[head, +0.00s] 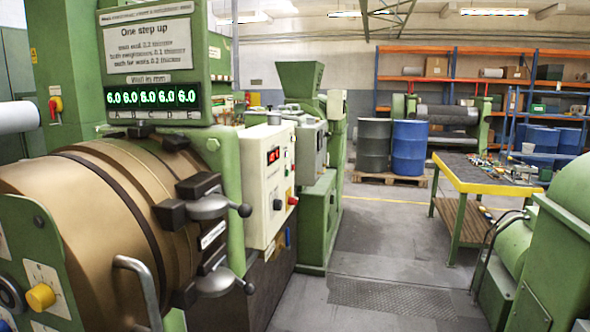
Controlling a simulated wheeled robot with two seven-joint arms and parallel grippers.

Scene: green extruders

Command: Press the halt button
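No label reading halt can be made out in the head view. A red-and-yellow switch (56,105) is on the green cabinet at the upper left. A yellow knob (41,297) is on a pale plate at the lower left. I cannot tell which of these is the halt button. Neither of my grippers is in view.
A bronze barrel (100,200) with dark clamp handles (208,207) and a metal handle (138,290) fills the near left. Green machinery (560,250) stands at the right, by a yellow-edged workbench (462,184). Grey floor (370,240) lies open between. Blue (409,148) and dark drums (373,145) stand behind.

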